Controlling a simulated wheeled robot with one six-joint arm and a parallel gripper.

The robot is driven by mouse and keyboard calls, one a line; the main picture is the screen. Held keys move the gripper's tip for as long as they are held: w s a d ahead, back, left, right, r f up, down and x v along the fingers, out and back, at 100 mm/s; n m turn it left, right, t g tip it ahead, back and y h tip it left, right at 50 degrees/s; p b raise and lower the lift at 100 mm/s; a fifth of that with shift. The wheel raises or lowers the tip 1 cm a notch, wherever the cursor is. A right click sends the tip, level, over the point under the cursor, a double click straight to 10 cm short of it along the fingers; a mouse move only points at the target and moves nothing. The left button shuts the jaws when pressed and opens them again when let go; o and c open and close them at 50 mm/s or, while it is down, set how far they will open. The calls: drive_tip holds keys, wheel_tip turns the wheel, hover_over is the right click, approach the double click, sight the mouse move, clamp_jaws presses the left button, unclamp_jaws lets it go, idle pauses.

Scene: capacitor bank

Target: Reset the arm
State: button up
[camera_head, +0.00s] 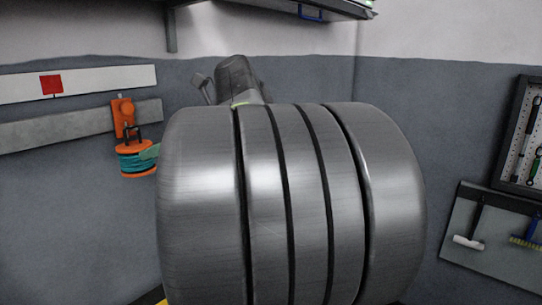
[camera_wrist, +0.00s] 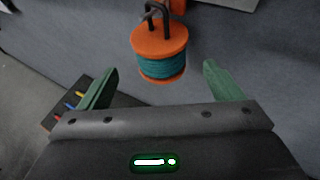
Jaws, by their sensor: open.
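My gripper (camera_wrist: 160,66) is open, with its two green fingers spread wide in the wrist view. An orange spool wound with teal cable (camera_wrist: 162,68) shows between and beyond the fingertips, with a visible gap on each side. A dark hook stands at its top. In the head view the spool (camera_head: 136,164) hangs at the left wall below an orange holder (camera_head: 123,116). A green fingertip (camera_head: 150,152) shows at the spool's right side; the rest of the gripper is hidden behind my large metal arm link. The exact distance from fingers to spool cannot be told.
A pale rail with a red square (camera_head: 51,85) and a grey rail (camera_head: 50,132) run along the left wall. Tool boards with a hammer (camera_head: 469,242) hang at the right. A shelf (camera_head: 300,8) is overhead. A dark tray with coloured items (camera_wrist: 62,108) is low left.

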drive_tip(key=p+x, duration=0.1)
drive_tip(key=x, duration=0.6)
drive_tip(key=shift+a, duration=0.35)
drive_tip(key=shift+w+a+f+b, duration=0.1)
drive_tip(key=shift+a+f+b, duration=0.15)
drive_tip(key=shift+f+b, duration=0.15)
drive_tip(key=shift+d+r+b, duration=0.2)
drive_tip(key=shift+r+b, duration=0.1)
drive_tip(key=shift+b, duration=0.15)
drive_tip(key=shift+s+d+r+p, duration=0.35)
drive_tip(key=shift+s+d+r, duration=0.2)
drive_tip(key=shift+s+d, duration=0.3)
drive_tip(key=shift+f, duration=0.1)
